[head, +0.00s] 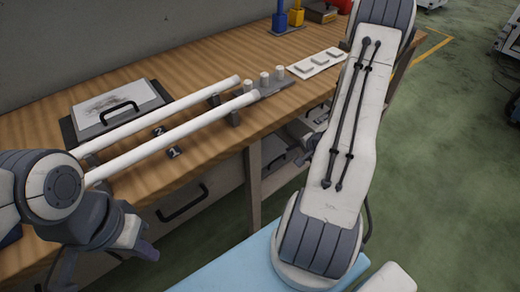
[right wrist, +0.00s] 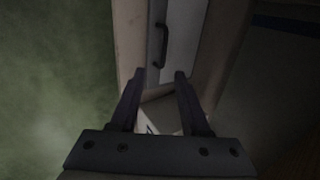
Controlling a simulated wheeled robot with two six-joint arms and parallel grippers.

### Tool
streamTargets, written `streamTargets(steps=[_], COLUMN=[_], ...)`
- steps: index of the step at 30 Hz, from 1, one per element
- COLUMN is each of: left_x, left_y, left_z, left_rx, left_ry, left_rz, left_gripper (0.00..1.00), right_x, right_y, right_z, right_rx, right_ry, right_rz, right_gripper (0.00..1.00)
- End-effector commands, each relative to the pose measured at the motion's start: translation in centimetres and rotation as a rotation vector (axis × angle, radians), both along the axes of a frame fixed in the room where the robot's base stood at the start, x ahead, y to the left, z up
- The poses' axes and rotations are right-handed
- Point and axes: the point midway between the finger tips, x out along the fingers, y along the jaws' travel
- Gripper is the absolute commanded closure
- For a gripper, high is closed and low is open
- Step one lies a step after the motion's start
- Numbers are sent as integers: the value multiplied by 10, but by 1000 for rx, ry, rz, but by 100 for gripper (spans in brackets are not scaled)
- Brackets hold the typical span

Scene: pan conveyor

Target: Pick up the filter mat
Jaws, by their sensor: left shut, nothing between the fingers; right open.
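No thing is clearly marked as the filter mat. The likeliest is a pale, dark-smudged panel (head: 98,108) with a black handle, in a dark frame on the bench at left in the head view; I cannot be sure. My left gripper (head: 140,252) is low at left, in front of the bench and apart from the panel. It is shut and empty, partly hidden by its wrist. My right gripper (right wrist: 159,75) is open and empty in the right wrist view, facing a cabinet front with a dark handle (right wrist: 161,45). In the head view my right arm mostly hides it.
Two white rails (head: 190,122) run across the wooden bench (head: 50,80), with number tags 1 and 2 beside them. White pegs (head: 279,73) and a white tray (head: 300,72) with small pale blocks stand farther right. Drawers (head: 185,200) are under the bench.

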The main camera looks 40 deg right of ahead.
Motion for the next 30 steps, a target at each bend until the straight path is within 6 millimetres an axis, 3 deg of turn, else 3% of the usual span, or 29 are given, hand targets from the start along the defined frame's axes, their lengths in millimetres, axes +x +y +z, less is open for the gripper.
streamTargets(steps=[24, 30], left_x=[0, 0], left_y=[0, 0], left_z=[-45, -46], left_rx=[0, 0], left_ry=[0, 0], left_rz=[0, 0], left_gripper=[100, 100], right_x=[54, 61], right_y=[2, 2], right_z=[-80, -86], right_rx=[2, 1], right_ry=[1, 0], right_rz=[1, -2], right_gripper=[54, 54])
